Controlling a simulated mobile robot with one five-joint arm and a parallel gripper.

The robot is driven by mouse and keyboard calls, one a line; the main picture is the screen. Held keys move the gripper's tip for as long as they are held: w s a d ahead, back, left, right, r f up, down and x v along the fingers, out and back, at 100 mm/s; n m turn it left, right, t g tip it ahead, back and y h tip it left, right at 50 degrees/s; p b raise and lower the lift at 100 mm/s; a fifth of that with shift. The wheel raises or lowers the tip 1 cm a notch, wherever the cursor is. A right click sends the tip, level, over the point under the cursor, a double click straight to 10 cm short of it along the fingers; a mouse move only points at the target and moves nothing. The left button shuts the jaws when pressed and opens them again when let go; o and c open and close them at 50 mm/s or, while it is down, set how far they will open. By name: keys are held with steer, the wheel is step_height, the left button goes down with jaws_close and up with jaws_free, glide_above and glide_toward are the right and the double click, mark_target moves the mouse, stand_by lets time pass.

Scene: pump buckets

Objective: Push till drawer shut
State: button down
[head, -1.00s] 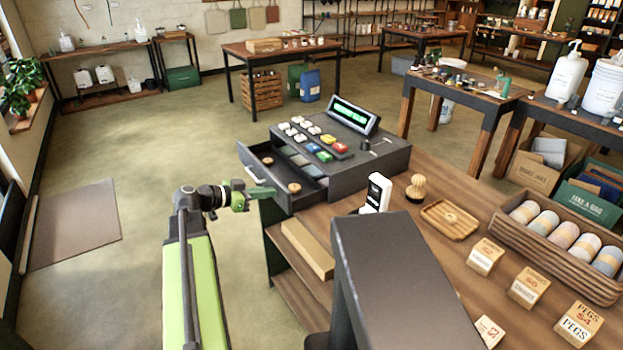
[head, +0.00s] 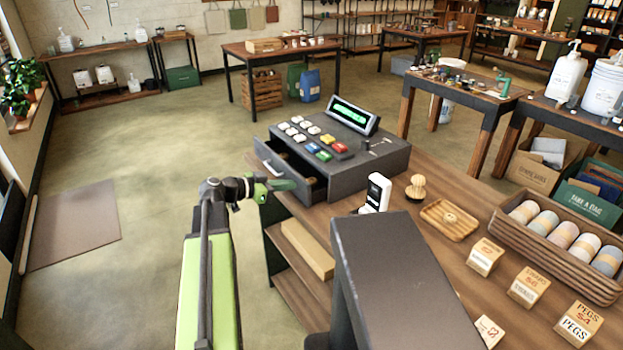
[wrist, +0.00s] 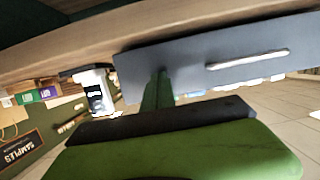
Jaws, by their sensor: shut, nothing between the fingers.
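The till (head: 340,155) is a dark grey box with coloured keys and a green-lit display on the wooden counter. In the wrist view the grey drawer front (wrist: 195,72) carries a pale bar handle (wrist: 248,60). My gripper's fingers (wrist: 160,90) reach up to that front, left of the handle, and seem to touch it.
A white card reader (head: 377,193), a wooden brush (head: 416,188) and a wooden tray (head: 449,219) stand on the counter right of the till. A long box (head: 307,248) lies on the shelf below.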

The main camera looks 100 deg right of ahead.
steer(key=shift+s+d, duration=0.4)
steer(key=shift+s, duration=0.45)
steer(key=shift+s+d, duration=0.4)
steer(key=shift+s, duration=0.45)
steer(key=shift+s+d, duration=0.4)
steer(key=shift+s, duration=0.45)
steer(key=w+a, duration=0.6)
steer(key=w, duration=0.6)
steer(key=shift+w, duration=0.35)
